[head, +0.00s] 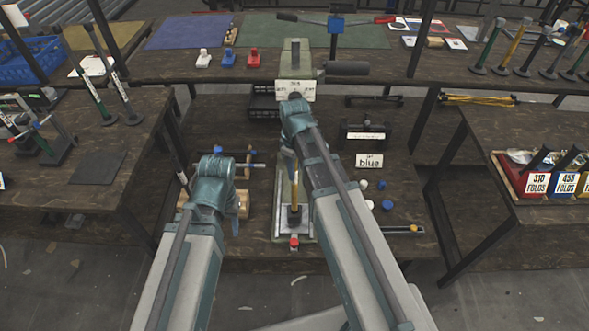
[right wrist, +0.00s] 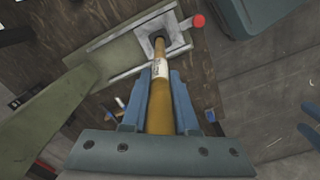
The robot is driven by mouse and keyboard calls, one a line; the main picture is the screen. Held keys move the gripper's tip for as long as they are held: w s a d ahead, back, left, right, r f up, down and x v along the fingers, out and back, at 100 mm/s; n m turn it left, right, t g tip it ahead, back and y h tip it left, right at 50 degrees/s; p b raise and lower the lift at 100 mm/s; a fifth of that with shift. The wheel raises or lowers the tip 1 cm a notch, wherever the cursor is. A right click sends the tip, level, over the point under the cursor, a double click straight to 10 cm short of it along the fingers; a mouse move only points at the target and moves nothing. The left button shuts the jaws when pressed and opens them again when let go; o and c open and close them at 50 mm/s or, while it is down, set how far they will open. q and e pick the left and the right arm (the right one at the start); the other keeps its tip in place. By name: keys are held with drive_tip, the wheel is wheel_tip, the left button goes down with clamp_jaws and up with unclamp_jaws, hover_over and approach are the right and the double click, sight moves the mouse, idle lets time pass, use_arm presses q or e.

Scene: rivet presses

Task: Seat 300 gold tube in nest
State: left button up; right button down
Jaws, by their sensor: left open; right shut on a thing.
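In the right wrist view, my right gripper (right wrist: 157,78) is shut around the gold tube (right wrist: 160,105), which carries a white label too small to read. The tube's far end meets the dark opening of the square metal nest (right wrist: 146,46) on the press base. I cannot tell how deep it sits.
The green press column (head: 293,55) rises behind the tube. A red knob (head: 294,243) sits at the base's front.

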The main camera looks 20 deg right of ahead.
sight(295, 182)
drive_tip(key=shift+f+b, duration=3.05)
drive_tip(key=shift+f, duration=0.05)
drive_tip(key=c, duration=0.6)
unclamp_jaws()
drive_tip(key=shift+r, duration=0.15)
wheel_tip(295, 182, up, 14)
drive_tip(key=p, duration=1.4)
drive_tip(key=shift+f, duration=0.2)
drive_tip(key=s+a+m+h, duration=0.1)
drive_tip(key=s+a+m, duration=0.4)
drive_tip(key=s+a, duration=0.5)
drive_tip(key=s, duration=0.4)
drive_tip(key=shift+s+a, duration=0.15)
drive_tip(key=shift+a, duration=0.1)
